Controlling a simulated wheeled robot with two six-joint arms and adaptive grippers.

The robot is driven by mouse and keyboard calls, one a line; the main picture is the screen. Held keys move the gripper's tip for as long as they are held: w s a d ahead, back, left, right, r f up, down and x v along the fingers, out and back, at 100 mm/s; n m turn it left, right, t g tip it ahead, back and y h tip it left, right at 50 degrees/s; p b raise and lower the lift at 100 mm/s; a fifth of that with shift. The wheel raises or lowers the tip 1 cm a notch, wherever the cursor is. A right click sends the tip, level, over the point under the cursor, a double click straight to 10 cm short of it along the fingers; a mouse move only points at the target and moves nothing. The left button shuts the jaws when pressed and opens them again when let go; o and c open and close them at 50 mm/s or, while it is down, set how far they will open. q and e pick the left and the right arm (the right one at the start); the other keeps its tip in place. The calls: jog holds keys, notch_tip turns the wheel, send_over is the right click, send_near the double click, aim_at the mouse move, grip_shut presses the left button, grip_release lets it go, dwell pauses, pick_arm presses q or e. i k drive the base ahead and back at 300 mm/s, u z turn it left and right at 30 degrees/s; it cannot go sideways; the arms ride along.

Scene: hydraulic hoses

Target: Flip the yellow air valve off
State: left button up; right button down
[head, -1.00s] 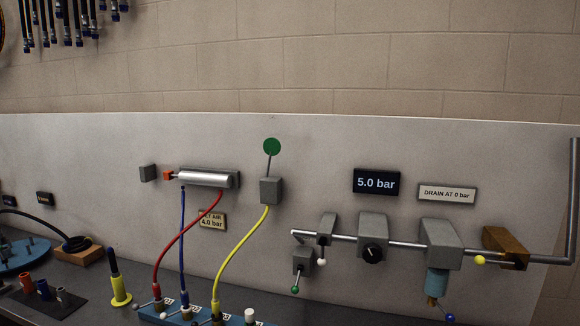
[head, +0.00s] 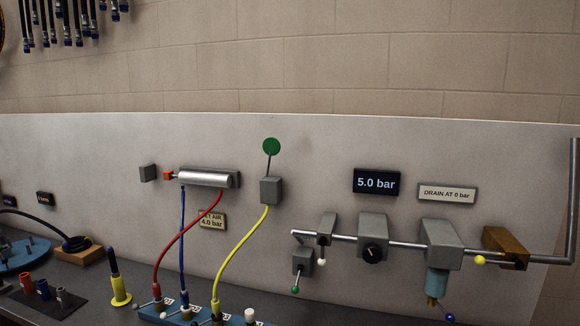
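The yellow-knobbed valve is a brass-brown block (head: 508,246) at the right end of the air pipe on the panel. Its yellow ball handle (head: 480,260) sticks out to the left of the block, close to the pipe line. Neither of my grippers shows in the head view. Nothing covers the valve or its handle.
A grey pipe (head: 400,242) runs left through grey blocks, with a display (head: 377,182) reading 5.0 bar above. Blue (head: 450,318), white (head: 321,262) and green (head: 295,290) ball handles hang nearby. Red, blue and yellow hoses rise from a blue manifold (head: 150,312).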

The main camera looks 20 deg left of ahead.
aim_at(480, 260)
jog(key=z, duration=0.55)
jog(key=k, duration=1.35)
jog(key=z, duration=0.15)
jog(key=i, duration=0.3)
jog(key=u, duration=0.85)
jog(key=i, duration=1.25)
jog(key=z, duration=0.25)
